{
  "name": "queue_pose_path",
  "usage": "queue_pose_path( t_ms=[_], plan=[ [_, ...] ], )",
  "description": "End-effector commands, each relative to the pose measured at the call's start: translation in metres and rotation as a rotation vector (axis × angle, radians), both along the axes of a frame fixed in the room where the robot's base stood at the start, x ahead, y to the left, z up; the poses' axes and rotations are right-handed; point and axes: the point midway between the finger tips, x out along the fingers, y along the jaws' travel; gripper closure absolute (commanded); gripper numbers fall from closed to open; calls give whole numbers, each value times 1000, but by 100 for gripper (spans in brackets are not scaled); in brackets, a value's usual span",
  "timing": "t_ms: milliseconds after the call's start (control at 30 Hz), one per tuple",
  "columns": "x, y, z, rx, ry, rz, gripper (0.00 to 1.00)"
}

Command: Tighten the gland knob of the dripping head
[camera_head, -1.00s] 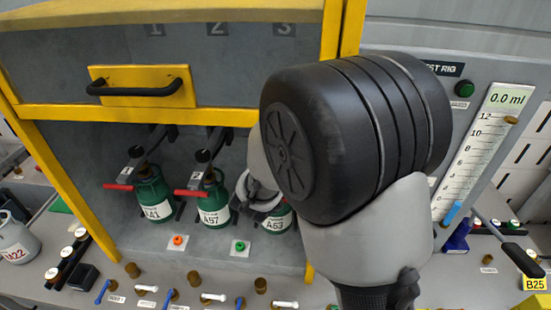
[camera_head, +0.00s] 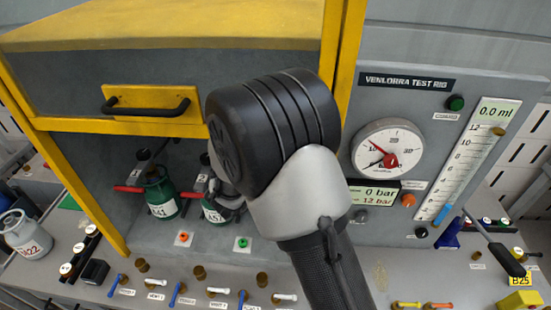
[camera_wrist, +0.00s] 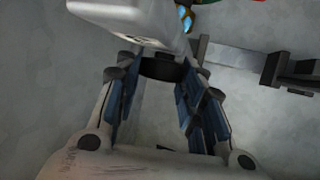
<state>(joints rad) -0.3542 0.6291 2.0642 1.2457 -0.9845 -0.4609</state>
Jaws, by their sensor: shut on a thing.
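In the head view my gripper (camera_head: 232,204) is partly hidden behind my wrist, beside the green cylinder A57 (camera_head: 214,212). In the wrist view my gripper (camera_wrist: 157,82) has its two padded fingers on either side of a dark round knob (camera_wrist: 162,68), shut on it. The knob sits under a pale grey head block (camera_wrist: 125,18) whose marking is not readable. A small glossy blue shape (camera_wrist: 187,18) shows beside the block; I cannot tell if it is a drip. Green cylinder A41 (camera_head: 160,196) with a red lever stands to the left. The third cylinder is hidden behind my arm.
The yellow cabinet frame (camera_head: 335,60) surrounds the cylinder bay. A dial gauge (camera_head: 385,140) and a scale tube reading 0.0 ml (camera_head: 470,160) are on the right panel. Several small valves line the bench front. Grey cylinder A22 (camera_head: 25,236) stands at far left.

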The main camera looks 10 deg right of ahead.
Motion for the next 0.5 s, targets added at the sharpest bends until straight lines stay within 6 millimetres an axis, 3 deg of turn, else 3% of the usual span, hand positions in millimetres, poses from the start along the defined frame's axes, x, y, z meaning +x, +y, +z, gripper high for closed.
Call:
queue_pose_path(
  t_ms=[133,167,500],
  plan=[
    [1,0,1,-2,-3,1,88],
    [1,0,1,-2,-3,1,63],
    [0,0,0,0,-1,1,43]
  ],
)
